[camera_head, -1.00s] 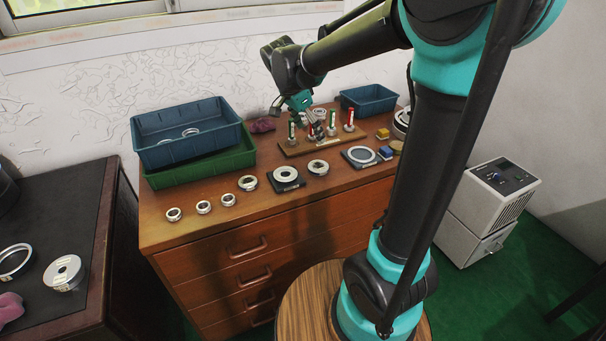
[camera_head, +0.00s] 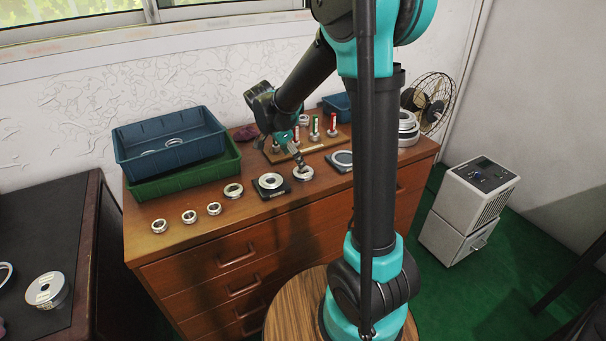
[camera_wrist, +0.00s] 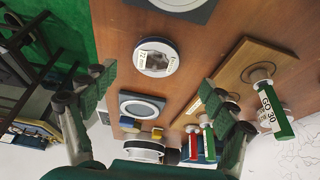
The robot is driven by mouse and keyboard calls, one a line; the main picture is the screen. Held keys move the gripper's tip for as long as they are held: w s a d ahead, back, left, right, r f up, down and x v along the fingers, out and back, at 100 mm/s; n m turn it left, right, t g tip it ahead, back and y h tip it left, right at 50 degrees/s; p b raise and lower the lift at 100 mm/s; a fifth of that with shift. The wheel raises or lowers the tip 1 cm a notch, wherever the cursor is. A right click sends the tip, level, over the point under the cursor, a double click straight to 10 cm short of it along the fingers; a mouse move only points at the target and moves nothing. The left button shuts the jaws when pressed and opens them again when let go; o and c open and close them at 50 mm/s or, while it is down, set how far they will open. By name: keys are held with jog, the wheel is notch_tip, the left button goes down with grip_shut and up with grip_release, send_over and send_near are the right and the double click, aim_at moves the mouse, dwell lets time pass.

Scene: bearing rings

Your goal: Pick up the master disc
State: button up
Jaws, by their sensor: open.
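The pictures do not name the master disc. A round silver piece (camera_head: 303,173) with a dark centre lies on the brown cabinet top (camera_head: 200,225). In the wrist view this labelled silver piece (camera_wrist: 156,57) shows "72 mm" and lies between and beyond my fingertips. Another silver disc with a hole (camera_head: 270,181) sits on a black square pad to its left. My gripper (camera_head: 298,158) hangs just above and behind the labelled piece. In the wrist view my gripper (camera_wrist: 159,82) is open, its two fingers wide apart and nothing between them.
A wooden rack (camera_head: 300,148) with red and green labelled pins stands close behind. A pad with a pale ring (camera_head: 341,160) lies right. Several small rings line the left front. Blue (camera_head: 170,150) and green (camera_head: 188,179) trays stand back left. A silver disc (camera_head: 47,290) lies on the left desk.

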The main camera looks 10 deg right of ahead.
aim_at(300, 172)
jog(key=shift+s+x, duration=0.15)
jog(key=shift+x, duration=1.2)
jog(key=shift+s+x, duration=0.1)
jog(key=shift+x, duration=1.25)
jog(key=shift+d, duration=0.2)
jog(key=c, duration=1.7)
jog(key=shift+r, duration=0.15)
jog(key=shift+c, duration=0.2)
